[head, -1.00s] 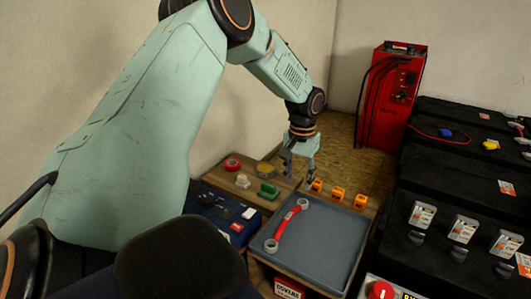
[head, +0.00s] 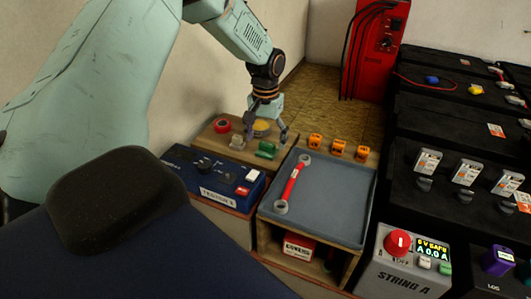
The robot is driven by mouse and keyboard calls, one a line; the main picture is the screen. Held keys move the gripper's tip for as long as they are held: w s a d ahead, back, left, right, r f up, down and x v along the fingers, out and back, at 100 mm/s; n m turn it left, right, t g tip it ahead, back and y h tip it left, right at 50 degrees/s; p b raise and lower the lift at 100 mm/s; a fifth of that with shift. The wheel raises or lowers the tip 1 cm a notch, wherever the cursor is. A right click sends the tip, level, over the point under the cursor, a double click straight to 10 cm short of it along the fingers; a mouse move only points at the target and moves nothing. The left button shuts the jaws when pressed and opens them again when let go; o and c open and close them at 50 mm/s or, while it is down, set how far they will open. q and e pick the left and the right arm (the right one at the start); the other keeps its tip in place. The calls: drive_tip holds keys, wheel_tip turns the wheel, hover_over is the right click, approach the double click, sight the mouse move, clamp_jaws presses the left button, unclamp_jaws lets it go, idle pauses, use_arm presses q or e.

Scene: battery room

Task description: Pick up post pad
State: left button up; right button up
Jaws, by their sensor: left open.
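My left gripper (head: 266,135) points down, open and empty, over a wooden ledge (head: 205,138). Between and behind its fingers is a flat yellow disc (head: 261,127), partly hidden by the gripper. A green block (head: 266,150) lies just in front of the fingers. A red ring-shaped roll (head: 222,126) and a small pale knobbed piece (head: 237,142) lie to the left. No label shows which of these small pieces is the post pad. My right gripper is not in view.
A grey tray (head: 335,205) holds a red link bar (head: 292,184). Orange blocks (head: 338,147) stand behind it. A blue tester (head: 222,182) is at left, black batteries (head: 440,140) at right, a red charger (head: 375,50) behind. A grey string box (head: 405,265) stands front right.

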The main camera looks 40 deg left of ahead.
sight(267, 143)
use_arm(q)
wheel_tip(267, 143, down, 3)
drive_tip(key=shift+w+r+b, duration=0.1)
drive_tip(key=shift+b, duration=0.25)
drive_tip(key=shift+d+r, duration=0.3)
drive_tip(key=shift+c, duration=0.3)
drive_tip(key=shift+a+f, duration=0.15)
drive_tip(key=c, duration=0.8)
drive_tip(key=shift+c, duration=0.9)
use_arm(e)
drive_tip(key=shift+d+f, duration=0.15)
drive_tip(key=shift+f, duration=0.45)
use_arm(q)
wheel_tip(267, 143, up, 10)
drive_tip(key=p, duration=0.4)
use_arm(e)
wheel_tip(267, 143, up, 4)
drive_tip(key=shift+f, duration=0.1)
